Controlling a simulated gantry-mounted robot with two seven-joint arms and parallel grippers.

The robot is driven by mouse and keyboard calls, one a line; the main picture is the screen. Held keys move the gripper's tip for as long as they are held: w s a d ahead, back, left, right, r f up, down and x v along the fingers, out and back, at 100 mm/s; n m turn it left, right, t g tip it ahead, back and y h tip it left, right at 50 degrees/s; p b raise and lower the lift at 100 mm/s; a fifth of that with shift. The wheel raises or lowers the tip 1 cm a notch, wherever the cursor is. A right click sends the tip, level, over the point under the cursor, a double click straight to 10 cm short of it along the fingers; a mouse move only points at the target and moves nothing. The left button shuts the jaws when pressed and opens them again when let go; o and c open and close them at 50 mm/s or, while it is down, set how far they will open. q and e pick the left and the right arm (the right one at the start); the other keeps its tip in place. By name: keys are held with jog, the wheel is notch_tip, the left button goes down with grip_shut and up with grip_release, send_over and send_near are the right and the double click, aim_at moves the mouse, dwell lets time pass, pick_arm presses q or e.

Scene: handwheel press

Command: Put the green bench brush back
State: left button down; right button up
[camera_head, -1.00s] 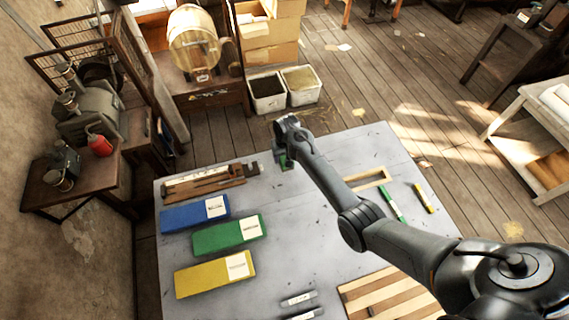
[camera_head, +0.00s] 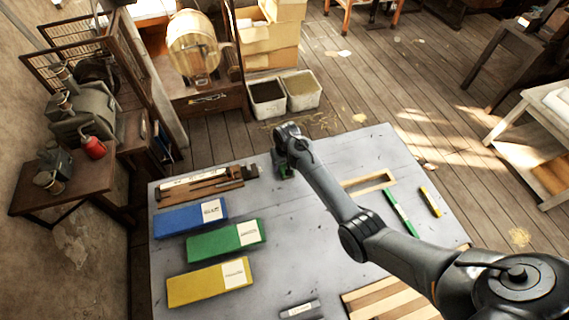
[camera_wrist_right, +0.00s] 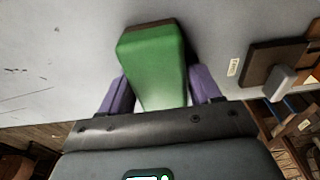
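The green bench brush (camera_wrist_right: 155,65) fills the middle of the right wrist view, with a brown strip along its far end. The purple fingers of my right gripper (camera_wrist_right: 163,88) lie against both its sides, and the gripper looks shut on it. In the head view my right gripper (camera_head: 283,168) is over the far part of the grey table, right of the long tool row, with a bit of green showing under it. The gripper hides most of the brush there; I cannot tell whether it touches the table. My left gripper is not in view.
On the grey table (camera_head: 290,235) lie a tool row (camera_head: 205,186), blue (camera_head: 190,218), green (camera_head: 225,240) and yellow (camera_head: 208,284) boxes. A wooden frame (camera_head: 370,182), a slim green item (camera_head: 402,212), a yellow one (camera_head: 430,201) and a slatted board (camera_head: 385,300) lie right.

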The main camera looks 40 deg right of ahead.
jog(key=o, duration=0.3)
jog(key=shift+r, duration=0.1)
notch_tip(320, 180, up, 11)
jog(key=s, duration=0.1)
jog(key=s+a+f+n, duration=0.1)
jog(key=s+a, duration=0.1)
jog(key=s, duration=0.3)
jog(key=s+a+f+n, duration=0.1)
jog(key=s+a+f, duration=0.1)
jog(key=s, duration=0.3)
jog(key=s+a+f+n+t, duration=0.1)
jog(key=s+a, duration=0.1)
jog(key=s, duration=0.3)
jog(key=shift+a+f+h+p, duration=0.4)
jog(key=s+a+r+n, duration=0.1)
jog(key=s+a, duration=0.3)
jog(key=s, duration=0.4)
jog(key=s+a+r+n+t+y, duration=0.1)
jog(key=s+a+r+n, duration=0.1)
jog(key=s, duration=0.6)
jog(key=a+r, duration=0.1)
jog(key=a, duration=0.1)
jog(key=shift+a+r+y, duration=0.15)
jog(key=shift+a+y, duration=0.15)
jog(key=shift+a, duration=0.1)
